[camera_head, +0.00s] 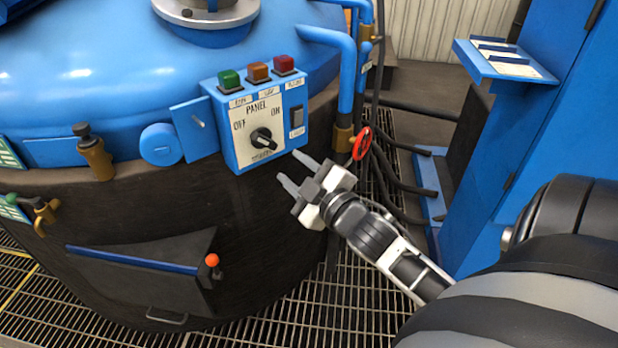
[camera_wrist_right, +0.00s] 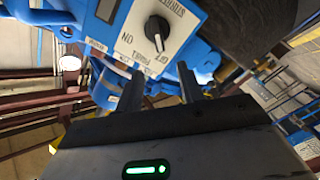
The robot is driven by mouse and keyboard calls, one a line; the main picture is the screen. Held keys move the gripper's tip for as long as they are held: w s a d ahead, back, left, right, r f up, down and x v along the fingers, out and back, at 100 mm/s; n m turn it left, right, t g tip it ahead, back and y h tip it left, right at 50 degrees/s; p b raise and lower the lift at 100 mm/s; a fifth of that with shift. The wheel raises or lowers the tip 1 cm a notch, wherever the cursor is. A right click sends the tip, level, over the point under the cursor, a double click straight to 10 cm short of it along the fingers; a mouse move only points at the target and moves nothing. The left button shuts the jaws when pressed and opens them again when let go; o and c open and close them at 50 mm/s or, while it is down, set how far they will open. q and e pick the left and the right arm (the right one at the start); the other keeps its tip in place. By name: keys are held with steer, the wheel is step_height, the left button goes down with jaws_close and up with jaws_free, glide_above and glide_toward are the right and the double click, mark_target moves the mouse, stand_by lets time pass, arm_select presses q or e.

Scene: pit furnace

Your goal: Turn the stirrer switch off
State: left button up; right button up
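The stirrer switch (camera_head: 263,139) is a black rotary knob on a white-faced blue control panel (camera_head: 240,165), with OFF printed at its upper left and ON at its upper right. I cannot tell for sure which label it points to. The knob also shows in the right wrist view (camera_wrist_right: 157,29), beyond the fingertips. My right gripper (camera_head: 291,170) is open and empty, to the lower right of the knob and apart from it. Its two fingers also show in the right wrist view (camera_wrist_right: 160,84). My left gripper is not in view.
Green (camera_head: 229,79), orange (camera_head: 258,71) and red (camera_head: 284,63) buttons top the panel, and a black rocker switch (camera_head: 296,117) is at its right. A red valve wheel (camera_head: 362,143) and blue pipe (camera_head: 349,70) stand close to the right gripper. The furnace wall (camera_head: 150,215) lies behind.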

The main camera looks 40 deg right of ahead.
steer(key=shift+s+a, duration=0.1)
steer(key=shift+s, duration=1.9)
